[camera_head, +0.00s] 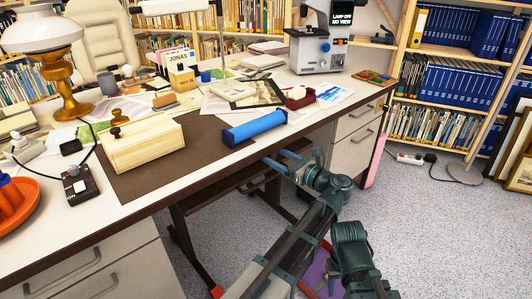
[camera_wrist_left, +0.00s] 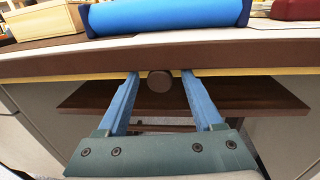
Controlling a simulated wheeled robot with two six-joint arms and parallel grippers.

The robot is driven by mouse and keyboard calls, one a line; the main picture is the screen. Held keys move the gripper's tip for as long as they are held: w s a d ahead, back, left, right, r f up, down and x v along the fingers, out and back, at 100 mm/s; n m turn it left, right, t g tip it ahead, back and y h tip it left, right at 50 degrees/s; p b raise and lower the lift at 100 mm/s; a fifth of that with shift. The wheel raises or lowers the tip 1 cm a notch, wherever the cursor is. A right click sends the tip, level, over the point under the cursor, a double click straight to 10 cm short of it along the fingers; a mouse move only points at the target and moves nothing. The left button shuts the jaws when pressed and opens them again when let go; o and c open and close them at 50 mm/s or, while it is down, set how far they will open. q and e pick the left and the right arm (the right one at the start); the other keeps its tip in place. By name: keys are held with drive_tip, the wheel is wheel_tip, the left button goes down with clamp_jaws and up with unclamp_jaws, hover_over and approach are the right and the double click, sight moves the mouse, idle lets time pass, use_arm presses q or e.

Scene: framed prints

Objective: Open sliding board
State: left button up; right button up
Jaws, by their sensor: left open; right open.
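The sliding board shows as a thin yellow edge (camera_wrist_left: 240,72) under the desk top's brown front edge in the left wrist view. A round dark brown knob (camera_wrist_left: 159,81) is below that edge. My left gripper (camera_wrist_left: 160,76) is open, with one blue finger on each side of the knob and a gap at each side. In the head view, my left gripper (camera_head: 286,162) is at the desk's front edge, below the blue cylinder; the knob cannot be made out there. Part of my right arm shows at the lower right, but its fingers cannot be seen.
A blue cylinder (camera_head: 254,127) lies near the desk's front edge. A wooden box (camera_head: 142,147) stands to its left, and a microscope (camera_head: 320,38) stands at the back. Drawers (camera_head: 352,120) flank the knee space on the right. The floor at right is mostly clear.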

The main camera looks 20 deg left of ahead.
use_arm(q)
drive_tip(key=shift+c, duration=0.3)
clamp_jaws()
idle(1.2)
